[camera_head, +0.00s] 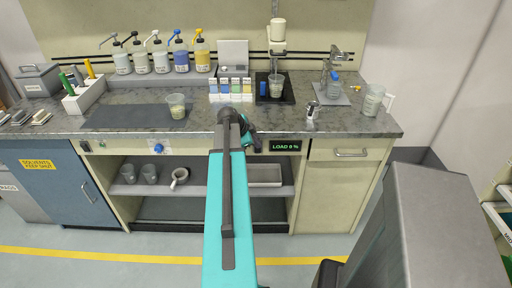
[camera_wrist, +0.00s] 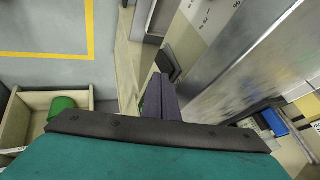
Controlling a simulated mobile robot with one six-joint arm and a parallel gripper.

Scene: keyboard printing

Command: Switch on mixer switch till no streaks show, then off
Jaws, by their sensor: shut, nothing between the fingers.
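The mixer (camera_head: 277,32) is a white-headed unit on a post at the back of the counter in the head view. A cup (camera_head: 276,88) with pale contents stands under it on a black base. Streaks are too small to tell. A small blue part (camera_head: 263,88) is left of that cup; I cannot tell if it is the switch. A blue knob (camera_head: 158,147) is on the counter's front panel. My gripper, near the counter's front edge, is mostly hidden behind my arm in the head view. In the wrist view its dark fingers (camera_wrist: 161,98) are shut and empty.
A lit display (camera_head: 285,146) on the front panel reads LOAD 9 %. A cup (camera_head: 176,106) stands on a dark mat, with pump bottles (camera_head: 181,55) behind. A jar (camera_head: 373,100) stands at right near a tap (camera_head: 333,65). The wrist view shows floor with a yellow line (camera_wrist: 45,54).

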